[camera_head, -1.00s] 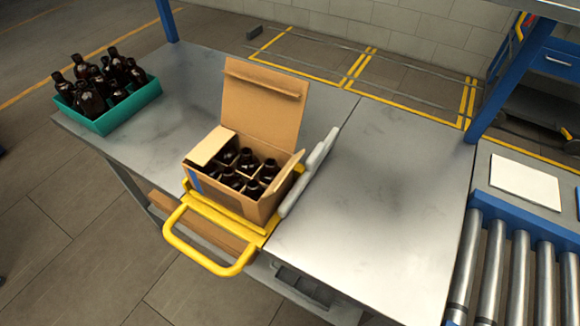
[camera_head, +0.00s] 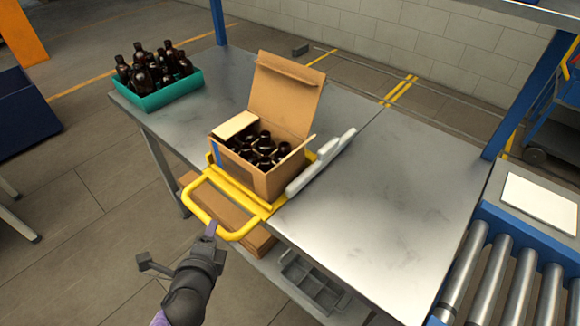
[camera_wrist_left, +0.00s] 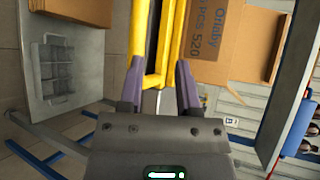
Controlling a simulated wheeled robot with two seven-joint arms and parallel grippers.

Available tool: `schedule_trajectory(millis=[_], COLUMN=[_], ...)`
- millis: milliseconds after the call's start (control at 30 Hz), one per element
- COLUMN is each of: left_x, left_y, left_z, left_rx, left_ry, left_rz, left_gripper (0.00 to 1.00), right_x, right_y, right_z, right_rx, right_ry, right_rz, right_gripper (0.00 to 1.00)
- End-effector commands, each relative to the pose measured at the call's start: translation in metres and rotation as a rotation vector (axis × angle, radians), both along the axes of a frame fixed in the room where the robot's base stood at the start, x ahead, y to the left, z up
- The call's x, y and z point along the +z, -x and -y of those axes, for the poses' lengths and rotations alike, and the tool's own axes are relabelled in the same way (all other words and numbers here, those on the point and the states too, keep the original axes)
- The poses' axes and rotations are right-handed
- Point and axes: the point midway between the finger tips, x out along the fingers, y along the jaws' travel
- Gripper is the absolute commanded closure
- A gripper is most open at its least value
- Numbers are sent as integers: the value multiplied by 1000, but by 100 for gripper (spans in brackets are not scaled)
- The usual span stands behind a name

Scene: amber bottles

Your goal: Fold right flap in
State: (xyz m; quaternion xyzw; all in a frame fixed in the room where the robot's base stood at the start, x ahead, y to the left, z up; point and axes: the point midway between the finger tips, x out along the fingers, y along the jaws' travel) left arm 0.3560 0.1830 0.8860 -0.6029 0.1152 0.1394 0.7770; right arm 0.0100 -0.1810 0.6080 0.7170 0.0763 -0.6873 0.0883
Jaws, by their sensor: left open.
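The open cardboard box (camera_head: 245,172) stands on the table, with dark bottles (camera_head: 262,148) inside. Its right flap (camera_head: 297,150) sticks up and tilts outward. Its left flap (camera_head: 236,125) lies folded in over the bottles, and the tall back flap (camera_head: 284,98) stands upright. My left gripper (camera_head: 180,246) is open and empty, low in front of the table, near the yellow handle (camera_head: 206,220). In the left wrist view the left gripper (camera_wrist_left: 160,88) has its fingers apart, with yellow bars beyond and printed cardboard (camera_wrist_left: 215,45) to the right. My right gripper is not in view.
A grey upright plate (camera_head: 318,165) stands close on the box's right side. A teal crate (camera_head: 172,95) of bottles is at the back left. The metal table (camera_head: 385,205) is clear to the right, up to the rollers (camera_head: 500,285). A blue post (camera_head: 516,100) rises behind.

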Motion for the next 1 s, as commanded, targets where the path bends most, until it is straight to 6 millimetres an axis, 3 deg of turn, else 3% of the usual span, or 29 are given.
schedule_trajectory(millis=[100,300,400,500,600,1000], left_x=[39,98,111,114,115,112], left_y=[-24,-45,-46,-45,-53,-117], left_z=[14,56,75,87,95,141], left_rx=[-209,-573,-708,-792,-813,-813], left_ry=[-338,-1111,-1477,-1727,-1799,-1789], left_rz=[170,508,651,744,768,763], left_gripper=[58,58,58,58,58,58], right_x=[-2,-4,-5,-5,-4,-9], right_y=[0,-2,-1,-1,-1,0], right_z=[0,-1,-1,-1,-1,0], right_rx=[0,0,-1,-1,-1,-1], right_ry=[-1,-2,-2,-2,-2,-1], right_rz=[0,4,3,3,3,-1], right_gripper=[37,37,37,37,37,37])
